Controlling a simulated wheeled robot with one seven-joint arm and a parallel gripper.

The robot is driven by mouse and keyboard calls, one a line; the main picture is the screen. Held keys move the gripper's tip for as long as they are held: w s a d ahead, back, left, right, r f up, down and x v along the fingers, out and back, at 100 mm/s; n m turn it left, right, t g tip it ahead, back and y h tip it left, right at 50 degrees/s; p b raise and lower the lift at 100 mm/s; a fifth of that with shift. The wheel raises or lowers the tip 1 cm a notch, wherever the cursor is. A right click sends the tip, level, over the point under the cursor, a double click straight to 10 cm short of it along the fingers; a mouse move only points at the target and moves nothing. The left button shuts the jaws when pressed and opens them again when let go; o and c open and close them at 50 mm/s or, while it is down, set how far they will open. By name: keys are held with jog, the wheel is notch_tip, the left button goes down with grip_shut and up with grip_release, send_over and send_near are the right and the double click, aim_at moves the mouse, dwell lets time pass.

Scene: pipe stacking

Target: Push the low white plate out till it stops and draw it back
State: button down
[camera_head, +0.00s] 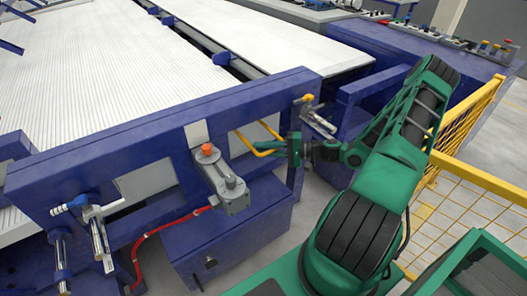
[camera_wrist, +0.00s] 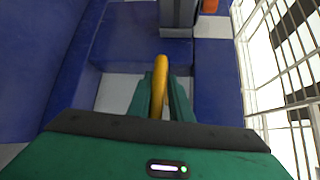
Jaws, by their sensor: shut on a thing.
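My gripper (camera_head: 284,149) is at the blue frame's right part, shut on a yellow bar handle (camera_head: 250,146). In the wrist view the handle (camera_wrist: 160,72) runs between the two green fingers (camera_wrist: 160,98). A white plate (camera_head: 262,130) shows in the frame's opening behind the handle. In the wrist view a pale flat patch (camera_wrist: 117,92) lies beyond and beside the fingers, and I cannot tell if it is the plate or the floor. The fingers and palm hide the near part of the handle and its join to the plate.
A grey block with an orange knob (camera_head: 219,178) stands left of the handle. A red hose (camera_head: 160,230) hangs below it. A lever with a yellow end (camera_head: 313,113) is close at the right. A yellow mesh fence (camera_head: 478,160) bounds the right side. White ribbed beds (camera_head: 100,80) lie behind.

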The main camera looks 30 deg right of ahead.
jog(key=shift+w+f, duration=0.25)
jog(key=shift+w, duration=0.3)
jog(key=shift+w+f, duration=0.2)
jog(key=shift+w, duration=0.35)
jog(key=c, duration=1.8)
grip_release()
jog(key=shift+o, duration=0.2)
jog(key=shift+r, duration=0.2)
